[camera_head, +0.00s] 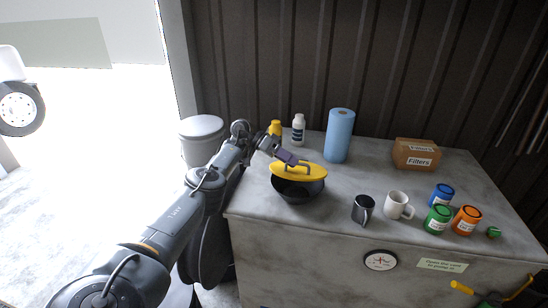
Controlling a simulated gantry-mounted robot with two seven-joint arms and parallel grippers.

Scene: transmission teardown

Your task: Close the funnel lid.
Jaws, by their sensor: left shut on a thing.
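The funnel (299,190) is a black round bowl shape standing on the grey workbench, left of its middle. Its yellow lid (312,173) is tilted up above the back of the bowl, so the dark opening shows at the front. My left gripper (301,163) reaches in from the left and is shut on the lid's handle at the top. The fingertips are small and partly hidden against the lid. My right gripper is not in view.
A blue paper roll (340,135), a white bottle (298,130) and a yellow bottle (275,128) stand behind the funnel. A dark mug (362,209), white mug (397,205) and several coloured jars (438,219) stand to the right. A Filters box (416,154) sits at the back right.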

